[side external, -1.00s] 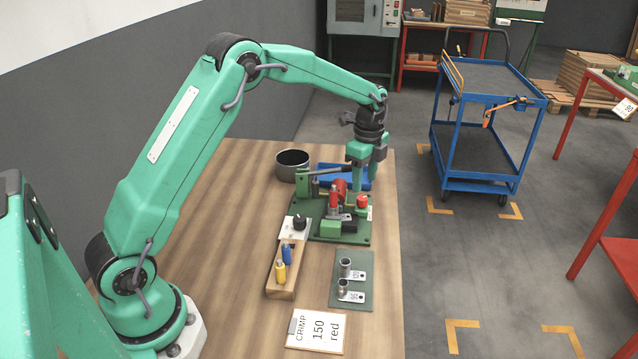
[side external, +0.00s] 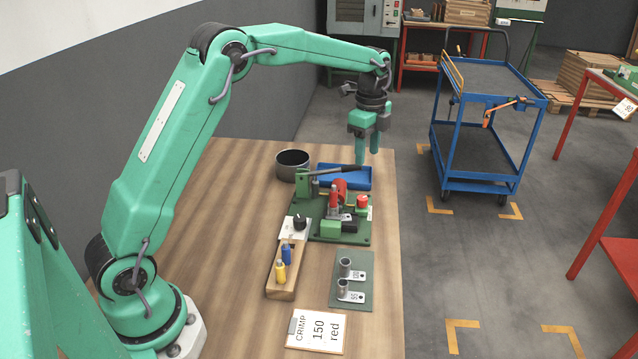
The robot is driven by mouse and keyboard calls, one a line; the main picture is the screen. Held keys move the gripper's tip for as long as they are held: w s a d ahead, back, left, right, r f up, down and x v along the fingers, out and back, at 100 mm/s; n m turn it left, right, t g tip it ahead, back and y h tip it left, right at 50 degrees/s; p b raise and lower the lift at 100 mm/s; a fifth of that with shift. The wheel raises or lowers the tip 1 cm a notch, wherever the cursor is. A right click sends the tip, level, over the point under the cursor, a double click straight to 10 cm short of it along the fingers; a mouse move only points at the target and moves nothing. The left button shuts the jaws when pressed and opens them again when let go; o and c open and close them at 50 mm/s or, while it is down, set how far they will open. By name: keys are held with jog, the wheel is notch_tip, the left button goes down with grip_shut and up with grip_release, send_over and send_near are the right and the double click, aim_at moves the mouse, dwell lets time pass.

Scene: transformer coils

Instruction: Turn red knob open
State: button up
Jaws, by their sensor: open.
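A green press fixture (side external: 325,230) stands on the wooden table. A red knob (side external: 362,202) sits on a short post at its right side. Other red parts (side external: 338,190) stand to the left of that knob, with a dark lever (side external: 335,171) behind them. My gripper (side external: 367,157) hangs above and behind the fixture, over the blue tray (side external: 345,177) in the picture. It points down with its green fingers apart and nothing between them. It is clear of the red knob. Which way the knob is turned is too small to tell.
A dark round pot (side external: 292,164) stands behind the fixture. In front are a wooden block with blue and yellow tools (side external: 282,288), a green mat (side external: 365,293) with metal lugs, and a card (side external: 316,331) reading "CRIMP 150 red". The left tabletop is clear.

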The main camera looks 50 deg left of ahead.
jog(key=n, duration=2.5)
send_over(362, 198)
notch_tip(362, 198, down, 5)
jog(key=shift+r, duration=0.1)
jog(key=shift+w+f, duration=0.1)
jog(key=shift+f, duration=0.3)
jog(key=shift+f, duration=3.85)
